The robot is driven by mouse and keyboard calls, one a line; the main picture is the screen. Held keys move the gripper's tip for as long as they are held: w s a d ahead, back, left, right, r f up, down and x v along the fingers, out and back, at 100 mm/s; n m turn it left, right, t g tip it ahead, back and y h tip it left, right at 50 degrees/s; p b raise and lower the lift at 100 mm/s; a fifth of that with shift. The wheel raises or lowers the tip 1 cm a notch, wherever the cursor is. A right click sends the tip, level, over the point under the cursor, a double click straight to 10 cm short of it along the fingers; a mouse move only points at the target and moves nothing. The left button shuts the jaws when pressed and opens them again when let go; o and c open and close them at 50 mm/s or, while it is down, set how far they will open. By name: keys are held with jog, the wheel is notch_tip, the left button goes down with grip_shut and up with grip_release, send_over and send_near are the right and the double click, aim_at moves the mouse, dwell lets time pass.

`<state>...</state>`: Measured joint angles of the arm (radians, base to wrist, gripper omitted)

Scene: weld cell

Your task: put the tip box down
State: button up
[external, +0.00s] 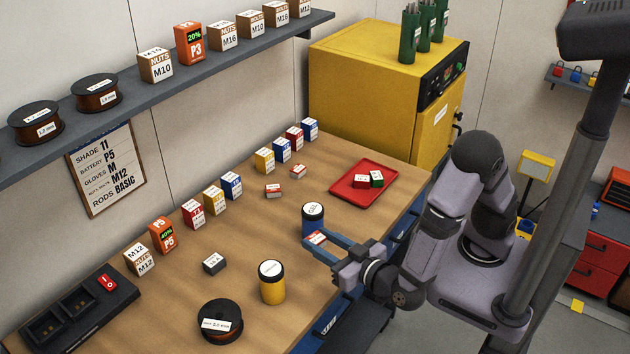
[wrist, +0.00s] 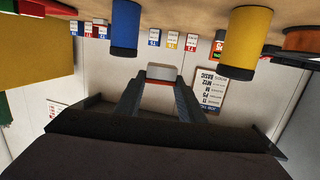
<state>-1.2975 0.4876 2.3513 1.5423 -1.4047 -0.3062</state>
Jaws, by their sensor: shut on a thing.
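My gripper (external: 318,247) is shut on a small tip box (external: 316,238), which has a white label and red sides. In the wrist view the tip box (wrist: 161,74) sits between the two finger ends, with the wall behind it and apart from the table surface, which appears inverted at the top. In the external view it is at the right front part of the workbench, just in front of a blue canister (external: 313,218). The fingers partly hide it, and I cannot tell its exact height above the bench.
A red tray (external: 340,195) holds a red box and a green box. Small red-and-white boxes (external: 273,190) lie near the middle. A yellow canister (external: 272,284), a dark box (external: 214,264) and a wire spool (external: 221,322) stand nearer. Bare bench (external: 245,235) lies left of the blue canister.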

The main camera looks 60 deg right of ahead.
jog(key=shift+w+a+f+b, duration=0.15)
jog(key=shift+w+f+b, duration=0.1)
jog(key=shift+b, duration=0.1)
jog(key=w+a+f+b, duration=0.1)
jog(key=w+a+b, duration=0.1)
jog(key=w+b, duration=0.2)
jog(key=r+n+y+b, duration=0.2)
jog(key=y+b, duration=0.1)
jog(key=b, duration=0.2)
send_over(279, 260)
jog(key=s+a, duration=0.2)
jog(key=shift+f, duration=5.1)
jog(key=shift+f, duration=0.1)
jog(key=shift+f+b, duration=0.1)
jog(key=shift+b, duration=0.2)
jog(key=o, duration=0.8)
